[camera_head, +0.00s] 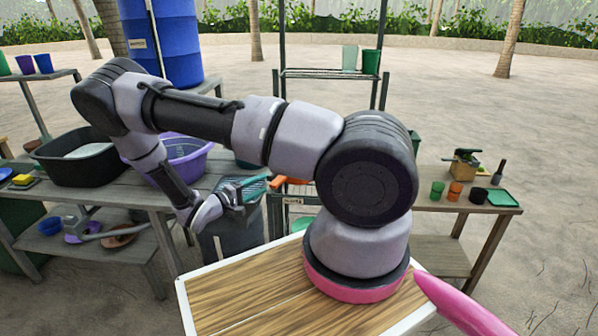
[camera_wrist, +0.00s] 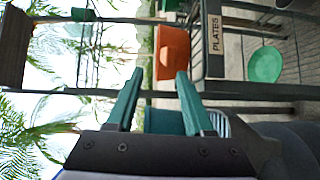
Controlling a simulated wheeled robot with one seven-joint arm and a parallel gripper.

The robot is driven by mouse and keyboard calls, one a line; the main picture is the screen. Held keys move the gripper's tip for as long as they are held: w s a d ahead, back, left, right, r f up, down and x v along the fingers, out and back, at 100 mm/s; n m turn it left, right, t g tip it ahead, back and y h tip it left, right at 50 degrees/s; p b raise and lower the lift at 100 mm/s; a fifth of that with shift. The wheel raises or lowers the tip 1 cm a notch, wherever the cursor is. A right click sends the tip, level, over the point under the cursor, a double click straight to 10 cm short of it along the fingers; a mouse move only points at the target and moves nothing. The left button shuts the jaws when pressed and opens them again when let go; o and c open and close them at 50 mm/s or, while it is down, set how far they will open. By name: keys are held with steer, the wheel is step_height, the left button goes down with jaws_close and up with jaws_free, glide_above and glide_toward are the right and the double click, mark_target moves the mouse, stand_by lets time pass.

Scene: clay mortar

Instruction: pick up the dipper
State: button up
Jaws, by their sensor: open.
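My gripper (camera_head: 262,186) is open, with teal fingers pointing right in the head view. In the wrist view the two fingers of the gripper (camera_wrist: 159,74) stand apart. An orange object (camera_wrist: 172,50) shows just beyond and between the fingertips; I cannot tell its distance or whether it is the dipper. An orange piece (camera_head: 290,180) also shows just right of the fingers in the head view. A grey long-handled vessel (camera_head: 78,224), possibly the dipper, lies on the lower shelf at left, well away from the gripper.
A rack with a PLATES label (camera_wrist: 214,34) and a green plate (camera_wrist: 265,65) is close to the gripper. The left table holds a black basin (camera_head: 80,168) and a purple basin (camera_head: 190,155). A right table (camera_head: 425,203) holds cups. Sandy ground lies open behind.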

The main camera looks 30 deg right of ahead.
steer(key=shift+n+t, duration=0.5)
steer(key=shift+t, duration=0.4)
steer(key=x, duration=0.3)
steer(key=f+x, duration=0.1)
steer(key=x, duration=0.7)
steer(key=shift+w+d+f, duration=0.1)
steer(key=shift+w+f, duration=0.05)
steer(key=shift+f, duration=0.05)
jaws_close()
